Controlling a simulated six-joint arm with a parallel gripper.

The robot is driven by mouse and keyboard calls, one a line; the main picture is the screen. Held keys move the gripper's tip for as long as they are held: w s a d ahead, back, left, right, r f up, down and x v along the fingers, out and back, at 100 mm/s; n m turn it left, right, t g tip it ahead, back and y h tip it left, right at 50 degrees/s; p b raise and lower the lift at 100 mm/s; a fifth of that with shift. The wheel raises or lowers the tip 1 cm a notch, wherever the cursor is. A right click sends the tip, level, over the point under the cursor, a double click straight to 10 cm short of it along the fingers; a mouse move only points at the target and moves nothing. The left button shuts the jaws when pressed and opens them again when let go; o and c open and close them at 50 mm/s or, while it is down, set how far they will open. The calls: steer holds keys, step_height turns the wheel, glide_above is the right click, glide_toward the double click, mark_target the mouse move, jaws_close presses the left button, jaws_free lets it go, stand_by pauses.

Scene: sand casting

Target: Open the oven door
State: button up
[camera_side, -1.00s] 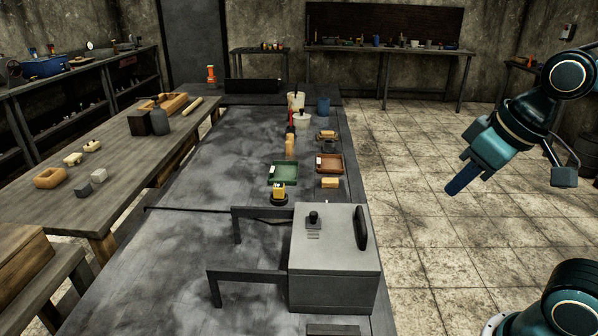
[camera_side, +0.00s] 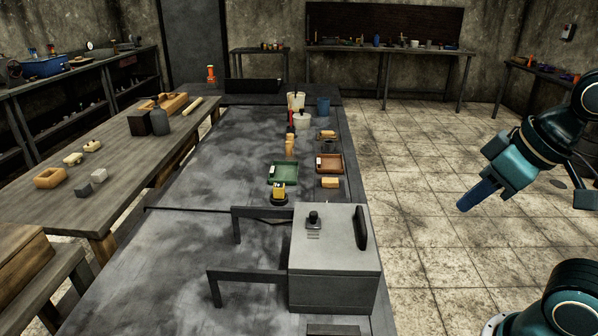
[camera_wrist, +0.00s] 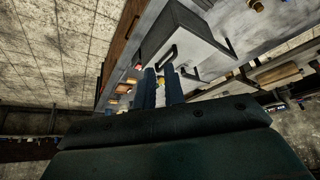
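The oven is a grey box (camera_side: 335,262) at the near right end of the dark workbench, with a black knob on top. Its door looks shut. A black handle (camera_side: 361,227) stands on its right side. In the wrist view the oven (camera_wrist: 183,30) is near the top centre, with the handle (camera_wrist: 168,55) on its pale face. My gripper (camera_side: 465,206) hangs in the air right of the oven, well apart from the handle. In the wrist view my gripper (camera_wrist: 161,72) shows two blue fingers with a gap between them and nothing held.
A green tray (camera_side: 283,184) and a brown tray (camera_side: 343,170) lie on the bench behind the oven. Dark brackets (camera_side: 245,274) stick out left of the oven. Floor right of the bench is clear. A wooden table (camera_side: 100,200) stands at the left.

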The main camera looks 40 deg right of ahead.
steer(key=o, duration=0.3)
steer(key=shift+o, duration=0.4)
steer(key=shift+w+d+r, duration=0.2)
steer(key=shift+w+r, duration=0.15)
steer(key=shift+w, duration=0.15)
steer(key=m+g+h, duration=0.2)
steer(key=m+g, duration=0.5)
steer(key=m, duration=0.1)
glide_above(361, 217)
steer(key=w+a, duration=0.1)
steer(key=a, duration=0.1)
steer(key=shift+w+a+f+m, duration=0.15)
steer(key=shift+w+f+m, duration=0.35)
steer(key=shift+w+f, duration=0.05)
steer(key=shift+f, duration=0.15)
steer(key=shift+x, duration=6.8)
steer(key=shift+s+a, duration=0.15)
steer(key=shift+a, duration=0.05)
jaws_close()
